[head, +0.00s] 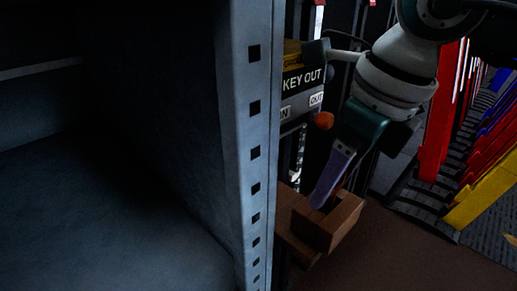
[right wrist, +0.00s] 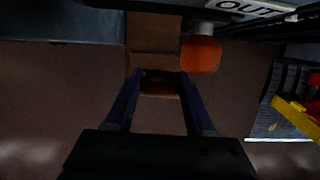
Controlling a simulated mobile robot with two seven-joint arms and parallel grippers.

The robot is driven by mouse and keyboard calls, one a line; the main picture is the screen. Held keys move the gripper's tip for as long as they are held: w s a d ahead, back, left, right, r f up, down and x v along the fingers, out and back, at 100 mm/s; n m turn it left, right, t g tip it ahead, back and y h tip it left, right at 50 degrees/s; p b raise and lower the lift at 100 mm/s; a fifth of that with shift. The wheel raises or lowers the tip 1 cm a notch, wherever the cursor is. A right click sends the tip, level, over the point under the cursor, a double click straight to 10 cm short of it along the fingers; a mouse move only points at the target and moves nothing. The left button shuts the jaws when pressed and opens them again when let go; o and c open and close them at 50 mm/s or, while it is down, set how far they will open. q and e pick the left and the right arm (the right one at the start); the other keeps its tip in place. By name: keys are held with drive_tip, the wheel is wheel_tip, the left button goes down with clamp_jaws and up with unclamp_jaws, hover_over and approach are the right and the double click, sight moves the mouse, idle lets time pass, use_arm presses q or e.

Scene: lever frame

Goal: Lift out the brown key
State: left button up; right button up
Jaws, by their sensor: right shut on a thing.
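The brown key (head: 336,223) is a blocky brown piece low on the lever frame, right of the grey upright in the head view. In the right wrist view the brown key (right wrist: 154,62) runs down from the top edge to between my fingers. My right gripper (head: 318,203) reaches down to it from above right. In the right wrist view the right gripper (right wrist: 158,82) has a finger on each side of the key and is shut on it. The key's inner end, toward the frame, is partly hidden. My left gripper is not in view.
A "KEY OUT" sign (head: 302,79) and an "OUT" label (head: 316,99) sit above the key. An orange knob (head: 324,120) is close to my right gripper. A grey metal upright (head: 254,130) stands left. Red, blue and yellow levers (head: 482,200) line the right.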

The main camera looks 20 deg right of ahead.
drive_tip(key=shift+r, duration=0.15)
drive_tip(key=shift+w+a+p+v, duration=0.1)
drive_tip(key=shift+w+p+v, duration=0.1)
drive_tip(key=shift+p+v, duration=0.55)
drive_tip(key=shift+w+a+p+v, duration=0.1)
drive_tip(key=shift+w+p+v, duration=0.05)
drive_tip(key=shift+p+v, duration=0.65)
drive_tip(key=shift+w+p+v, duration=0.2)
drive_tip(key=shift+p+v, duration=0.4)
drive_tip(key=shift+v, duration=0.3)
drive_tip(key=shift+r, duration=0.1)
drive_tip(key=s+d+r+p, duration=0.1)
drive_tip(key=s+r+p, duration=0.3)
drive_tip(key=r, duration=0.1)
drive_tip(key=shift+d, duration=0.35)
